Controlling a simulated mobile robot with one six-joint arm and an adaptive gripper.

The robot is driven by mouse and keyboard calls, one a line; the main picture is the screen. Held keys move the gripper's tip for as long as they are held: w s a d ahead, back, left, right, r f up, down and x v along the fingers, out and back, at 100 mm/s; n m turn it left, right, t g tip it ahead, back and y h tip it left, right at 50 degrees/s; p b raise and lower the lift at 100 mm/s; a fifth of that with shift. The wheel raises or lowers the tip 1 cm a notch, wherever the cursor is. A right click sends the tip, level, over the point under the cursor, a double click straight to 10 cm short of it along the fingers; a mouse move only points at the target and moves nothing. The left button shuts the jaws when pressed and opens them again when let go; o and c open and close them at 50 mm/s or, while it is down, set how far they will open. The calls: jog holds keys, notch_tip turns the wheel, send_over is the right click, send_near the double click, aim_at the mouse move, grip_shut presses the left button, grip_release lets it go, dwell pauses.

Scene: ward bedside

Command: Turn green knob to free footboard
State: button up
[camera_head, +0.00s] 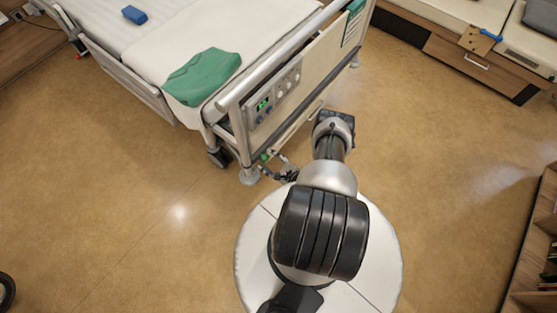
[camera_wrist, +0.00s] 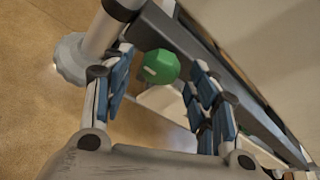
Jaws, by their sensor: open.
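The green knob (camera_wrist: 159,67) is round with a pale mark on its face. In the wrist view it sits between and just beyond the fingertips of my gripper (camera_wrist: 163,75), which is open, and I see no contact. The knob also shows small in the head view (camera_head: 264,157), low on the near corner of the bed end. The footboard (camera_head: 318,62) is a pale panel with a metal rail and a control panel. My gripper (camera_head: 272,170) is beside the bed's near leg in the head view.
A grey bed foot (camera_wrist: 72,58) stands on the floor left of my gripper. A green cloth (camera_head: 203,77) and a blue object (camera_head: 134,15) lie on the bed. A drawer bench (camera_head: 470,62) is at upper right, shelves (camera_head: 540,250) at lower right.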

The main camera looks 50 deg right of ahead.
jog(key=v, duration=1)
jog(key=shift+s+r, duration=0.15)
jog(key=shift+s, duration=0.2)
jog(key=shift+a, duration=0.1)
